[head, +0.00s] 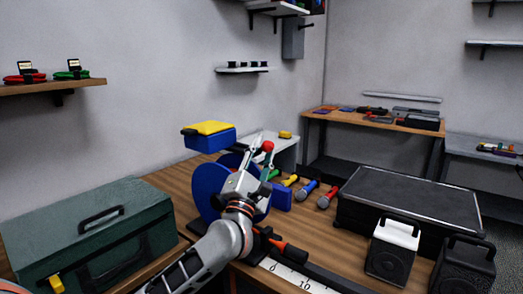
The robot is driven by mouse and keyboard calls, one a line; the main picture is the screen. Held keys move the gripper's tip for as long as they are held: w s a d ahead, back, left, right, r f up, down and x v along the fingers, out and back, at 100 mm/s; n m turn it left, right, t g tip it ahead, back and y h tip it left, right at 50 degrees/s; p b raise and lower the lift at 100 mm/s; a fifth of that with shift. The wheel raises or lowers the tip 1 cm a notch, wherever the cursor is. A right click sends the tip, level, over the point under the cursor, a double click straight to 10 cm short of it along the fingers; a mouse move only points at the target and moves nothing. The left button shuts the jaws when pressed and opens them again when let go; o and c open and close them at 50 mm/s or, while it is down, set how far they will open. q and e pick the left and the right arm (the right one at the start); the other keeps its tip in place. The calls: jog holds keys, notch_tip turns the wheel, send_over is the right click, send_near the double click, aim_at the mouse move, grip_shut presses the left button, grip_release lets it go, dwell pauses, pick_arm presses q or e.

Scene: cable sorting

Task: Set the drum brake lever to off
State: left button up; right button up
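The blue cable drum (207,189) stands on the wooden workbench, partly hidden behind my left arm and gripper. A red ball knob (267,146), which looks like the end of the brake lever, shows at the fingers of my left gripper (261,152). The lever's shaft is mostly hidden, and I cannot tell its setting. The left gripper reaches up from the front, across the drum. I cannot tell if its fingers are open or closed, or if they touch the knob. My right gripper is not in view.
A green toolbox (85,222) stands at the left. A blue box with a yellow top (209,134) is behind the drum. Colored connectors (308,188), a black case (410,203) and two speakers (392,250) lie to the right. An orange-handled tool (288,249) is near the front.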

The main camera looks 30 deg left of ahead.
pick_arm(q)
jog(key=shift+a+f, duration=0.1)
jog(key=shift+a, duration=0.05)
jog(key=v, duration=1.2)
dwell(0.3)
jog(key=s+d+f+m+g+h+p, duration=0.25)
jog(key=d+f+m+h, duration=0.2)
jog(key=f+m, duration=0.3)
jog(key=s+d+f+m+g+h+p, duration=0.1)
jog(key=s+d+f+m+h, duration=0.2)
jog(key=d+f+m, duration=0.4)
jog(key=s+d+f+m+g+h+p, duration=0.1)
jog(key=s+d+f+m+g+h, duration=0.2)
jog(key=f+m, duration=0.5)
jog(key=s+f+m+g+y+p, duration=0.1)
jog(key=s+f+m+g, duration=0.2)
jog(key=s+f, duration=0.4)
jog(key=s+f+m+g+y+p, duration=0.1)
jog(key=s+f+m+g, duration=0.2)
jog(key=f, duration=1.1)
jog(key=s+m, duration=0.3)
jog(key=s, duration=0.2)
jog(key=shift+s, duration=0.35)
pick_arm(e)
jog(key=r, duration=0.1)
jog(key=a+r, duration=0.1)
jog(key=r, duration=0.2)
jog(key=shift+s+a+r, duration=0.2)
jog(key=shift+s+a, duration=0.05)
